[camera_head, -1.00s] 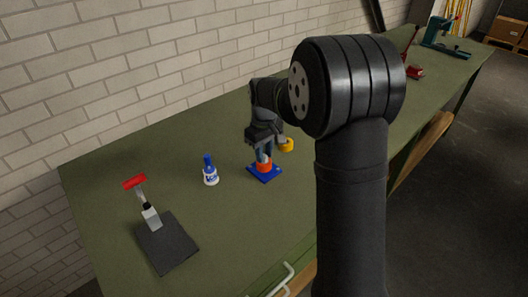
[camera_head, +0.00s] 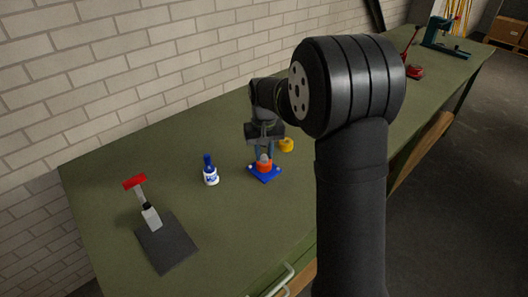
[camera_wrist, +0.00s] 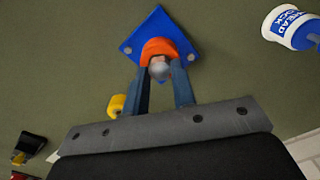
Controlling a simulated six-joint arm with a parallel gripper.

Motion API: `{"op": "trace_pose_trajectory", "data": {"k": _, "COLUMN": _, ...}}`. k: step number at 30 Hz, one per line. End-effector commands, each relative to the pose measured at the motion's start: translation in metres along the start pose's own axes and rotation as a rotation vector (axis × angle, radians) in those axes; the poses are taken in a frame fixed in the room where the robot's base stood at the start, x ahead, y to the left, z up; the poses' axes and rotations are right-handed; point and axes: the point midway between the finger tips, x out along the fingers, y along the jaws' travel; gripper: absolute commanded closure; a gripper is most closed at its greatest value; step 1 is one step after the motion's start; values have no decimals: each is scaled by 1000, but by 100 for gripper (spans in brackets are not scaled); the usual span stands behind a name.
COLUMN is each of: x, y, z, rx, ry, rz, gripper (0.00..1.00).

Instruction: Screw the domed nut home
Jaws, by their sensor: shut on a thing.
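The domed nut (camera_wrist: 159,70) is a grey rounded cap. In the wrist view it sits between the fingertips of my gripper (camera_wrist: 160,78), which is shut on it. The nut also shows as a grey top (camera_head: 264,158) in the head view. Directly under it is an orange round part (camera_wrist: 158,47) on a blue square plate (camera_wrist: 130,45). The plate lies on the green bench, and the orange part stands on it (camera_head: 264,169). My gripper (camera_head: 264,152) comes down from above in the head view. The thread is hidden, so I cannot tell how far the nut is down.
A blue-and-white bottle (camera_head: 210,173) stands left of the plate. A yellow round object (camera_head: 286,145) is close behind on the right.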

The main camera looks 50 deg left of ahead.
Motion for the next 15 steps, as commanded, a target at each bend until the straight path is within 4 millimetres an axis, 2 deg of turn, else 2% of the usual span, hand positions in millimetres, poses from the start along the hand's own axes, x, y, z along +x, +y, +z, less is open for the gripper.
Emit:
{"op": "trace_pose_trajectory", "data": {"k": 9, "x": 0, "y": 0, "z": 0, "rx": 332, "ry": 0, "rz": 0, "gripper": 100}}
{"op": "trace_pose_trajectory", "data": {"k": 15, "x": 0, "y": 0, "z": 0, "rx": 418, "ry": 0, "rz": 0, "gripper": 100}}
